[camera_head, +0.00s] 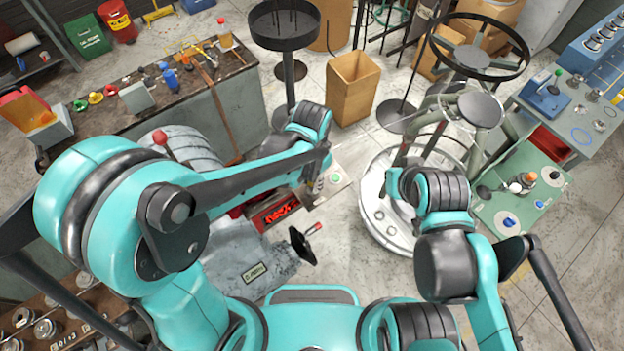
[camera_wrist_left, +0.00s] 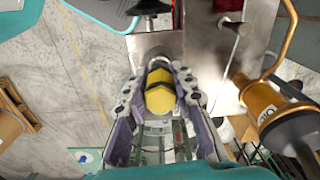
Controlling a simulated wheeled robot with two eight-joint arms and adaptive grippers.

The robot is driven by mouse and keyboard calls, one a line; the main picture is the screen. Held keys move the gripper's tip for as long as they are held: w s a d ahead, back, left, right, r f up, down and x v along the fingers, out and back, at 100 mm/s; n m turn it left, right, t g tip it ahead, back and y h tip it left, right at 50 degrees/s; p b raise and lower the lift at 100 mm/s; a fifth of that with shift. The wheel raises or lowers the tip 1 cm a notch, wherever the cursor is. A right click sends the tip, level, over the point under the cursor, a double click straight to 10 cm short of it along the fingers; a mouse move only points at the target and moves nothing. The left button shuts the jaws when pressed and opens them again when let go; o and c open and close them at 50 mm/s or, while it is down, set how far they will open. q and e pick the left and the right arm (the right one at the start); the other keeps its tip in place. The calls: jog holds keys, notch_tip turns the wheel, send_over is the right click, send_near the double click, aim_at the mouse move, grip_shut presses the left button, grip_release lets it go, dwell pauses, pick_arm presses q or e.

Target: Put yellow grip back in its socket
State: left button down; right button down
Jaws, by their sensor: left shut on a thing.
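The yellow grip (camera_wrist_left: 160,91), with black bands, sits between the two fingers of my left gripper (camera_wrist_left: 160,88) in the left wrist view. The gripper is shut on it. In the head view the left gripper (camera_head: 316,178) is small and partly hidden by its own arm, near the pale plate of the grey machine. A bare metal plate (camera_wrist_left: 158,46) lies just beyond the grip in the wrist view. I cannot tell which fitting is the socket. My right gripper (camera_head: 402,168) is dark and mostly hidden behind its wrist, by the round white table.
A yellow cylinder with a black cap and curved handle (camera_wrist_left: 262,100) stands close right of the left gripper. A red-lit display (camera_head: 275,212) and a red-tipped lever (camera_head: 312,229) are on the grey machine. A round white table (camera_head: 375,200) stands to its right.

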pick_arm(q)
jog(key=shift+r, duration=0.1)
jog(key=shift+s, duration=0.1)
jog(key=c, duration=1.7)
grip_release()
jog(key=shift+f, duration=0.25)
jog(key=o, duration=0.4)
jog(key=shift+r, duration=0.1)
jog(key=shift+r, duration=0.1)
